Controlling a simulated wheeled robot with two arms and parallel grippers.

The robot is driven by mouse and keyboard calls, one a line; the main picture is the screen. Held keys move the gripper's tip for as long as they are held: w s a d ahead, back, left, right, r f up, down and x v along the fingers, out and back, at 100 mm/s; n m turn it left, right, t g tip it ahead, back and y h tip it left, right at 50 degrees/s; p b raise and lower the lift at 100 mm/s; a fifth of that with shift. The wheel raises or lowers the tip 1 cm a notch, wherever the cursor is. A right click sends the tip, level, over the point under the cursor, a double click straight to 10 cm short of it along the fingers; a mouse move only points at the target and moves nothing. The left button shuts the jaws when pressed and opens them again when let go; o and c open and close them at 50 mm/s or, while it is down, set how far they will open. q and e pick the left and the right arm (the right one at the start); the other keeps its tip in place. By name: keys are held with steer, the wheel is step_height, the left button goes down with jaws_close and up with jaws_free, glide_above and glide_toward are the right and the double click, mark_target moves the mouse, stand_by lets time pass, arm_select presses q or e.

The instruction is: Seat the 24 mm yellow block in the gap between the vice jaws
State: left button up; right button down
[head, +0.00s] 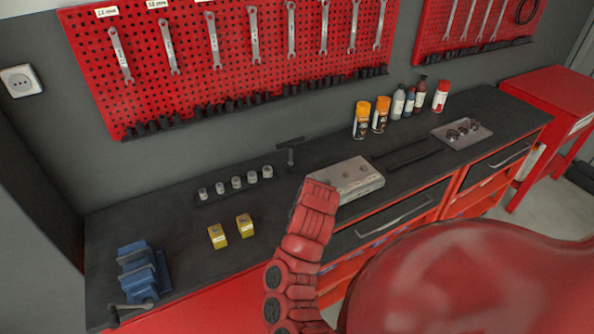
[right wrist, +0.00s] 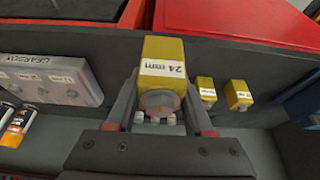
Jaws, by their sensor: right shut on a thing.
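The yellow block labelled 24 mm (right wrist: 162,52) is held between the two dark fingers of my right gripper (right wrist: 162,100) in the right wrist view. A greyish hex-shaped piece shows at its near end. The blue vice (head: 140,270) stands at the left end of the bench in the head view; its gap is too small to make out clearly. A blue part of it (right wrist: 301,108) shows at the right edge of the right wrist view, apart from the held block. In the head view the held block and right gripper cannot be made out. My left gripper is in neither view.
Two other yellow blocks (head: 217,237) (head: 245,225) stand on the bench right of the vice. Behind them is a row of sockets (head: 237,182). A grey box (head: 357,180), spray cans (head: 361,120) and a tray (head: 481,138) lie further right. Bench between blocks and vice is clear.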

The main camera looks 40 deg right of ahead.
step_height(320, 180, up, 7)
steer(key=p, duration=0.5)
steer(key=shift+w+f, duration=0.1)
steer(key=shift+r, duration=1.15)
